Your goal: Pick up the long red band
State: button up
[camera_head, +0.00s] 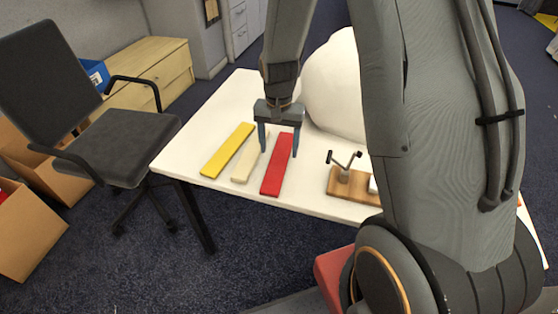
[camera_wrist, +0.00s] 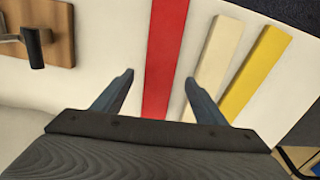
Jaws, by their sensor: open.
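The long red band (camera_head: 276,170) lies flat on the white table, the rightmost of three bands in the head view. In the wrist view the red band (camera_wrist: 162,58) runs from the top edge down between my two fingers. My gripper (camera_head: 279,152) is open and empty, over the far part of the red and cream bands. In the wrist view my gripper (camera_wrist: 160,82) has its fingertips on either side of the red band, with the right finger near the cream band. I cannot tell the exact height of the fingertips above the table.
A cream band (camera_head: 243,170) and a yellow band (camera_head: 228,150) lie left of the red one. A wooden board (camera_head: 350,188) with a metal fitting stands to the right. A large white rounded object (camera_head: 335,85) is behind. An office chair (camera_head: 110,140) stands left of the table (camera_head: 195,150).

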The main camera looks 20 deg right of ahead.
aim_at(279, 159)
jog(key=shift+f, duration=1.85)
jog(key=shift+c, duration=0.2)
jog(key=c, duration=1.1)
jog(key=shift+r, duration=0.2)
